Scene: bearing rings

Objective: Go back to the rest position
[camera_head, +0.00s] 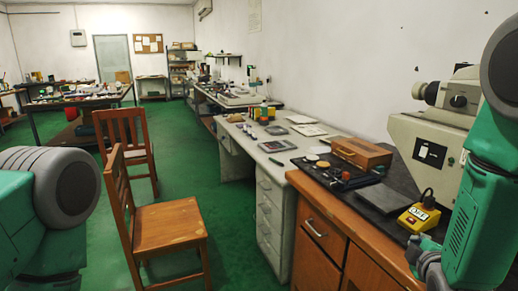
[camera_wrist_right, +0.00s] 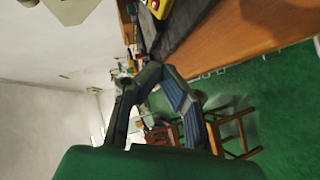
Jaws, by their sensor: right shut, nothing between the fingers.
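My right gripper (camera_wrist_right: 152,72) is shut and empty in the wrist view, its two dark fingers meeting at the tips. In the head view my right arm comes down the right edge, and part of the grey gripper (camera_head: 426,262) shows low by the front of the wooden workbench (camera_head: 352,240). It holds nothing. My left arm shows at the left edge of the head view, but its gripper is out of the picture.
A yellow device (camera_head: 418,218), a grey machine (camera_head: 425,150), a wooden box (camera_head: 361,153) and a dark flat plate (camera_head: 384,198) are on the workbench. Wooden chairs (camera_head: 168,226) stand to the left. Green floor (camera_head: 235,240) is open between chairs and desk.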

